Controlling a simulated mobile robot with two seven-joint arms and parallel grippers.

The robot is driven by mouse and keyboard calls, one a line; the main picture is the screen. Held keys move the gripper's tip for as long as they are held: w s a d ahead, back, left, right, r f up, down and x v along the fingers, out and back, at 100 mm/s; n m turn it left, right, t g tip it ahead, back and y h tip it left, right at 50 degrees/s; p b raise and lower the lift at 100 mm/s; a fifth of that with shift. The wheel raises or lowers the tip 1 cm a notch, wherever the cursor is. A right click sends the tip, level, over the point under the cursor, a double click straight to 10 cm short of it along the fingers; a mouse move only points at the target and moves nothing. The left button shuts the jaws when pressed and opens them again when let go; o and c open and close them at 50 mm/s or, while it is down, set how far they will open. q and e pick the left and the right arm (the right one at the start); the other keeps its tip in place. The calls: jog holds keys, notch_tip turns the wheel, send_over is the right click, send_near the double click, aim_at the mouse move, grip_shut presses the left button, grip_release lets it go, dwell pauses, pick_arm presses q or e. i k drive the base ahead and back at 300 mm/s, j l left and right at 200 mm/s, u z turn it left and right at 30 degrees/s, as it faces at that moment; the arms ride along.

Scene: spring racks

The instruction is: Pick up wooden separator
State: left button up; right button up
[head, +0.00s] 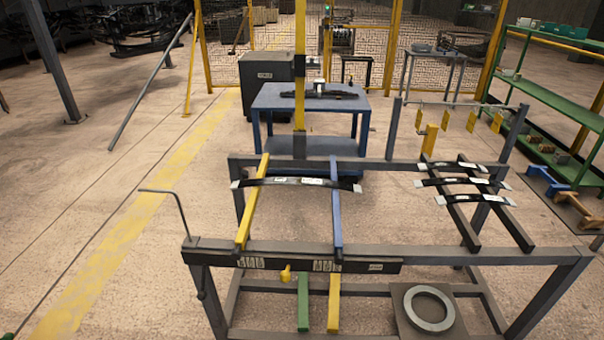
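I cannot tell for sure which thing is the wooden separator. A yellow bar (252,206) and a blue bar (336,217) lie across the grey metal rack (480,257) from front to back. A green bar (303,302) and a second yellow bar (334,304) sit lower, below the rack's front rail. A dark leaf spring (270,181) with pale labels rests across the upper yellow and blue bars. Neither of my grippers is in view.
Several dark leaf springs (432,182) lie across two dark bars at the rack's right. A metal ring (429,308) rests on a plate below. A blue table (275,99) stands behind. Green shelves (545,96) stand right. The floor at left is mostly clear.

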aim_at(590, 220)
jog(key=i+l+z, duration=0.15)
jog(key=l, duration=0.4)
jog(key=i+l+z, duration=0.1)
jog(key=i+l, duration=0.3)
jog(key=i+l+z, duration=0.15)
jog(key=i+l, duration=0.15)
jog(key=l, duration=0.25)
jog(key=i+l+z, duration=0.1)
jog(key=i+l, duration=0.25)
jog(key=l, duration=0.1)
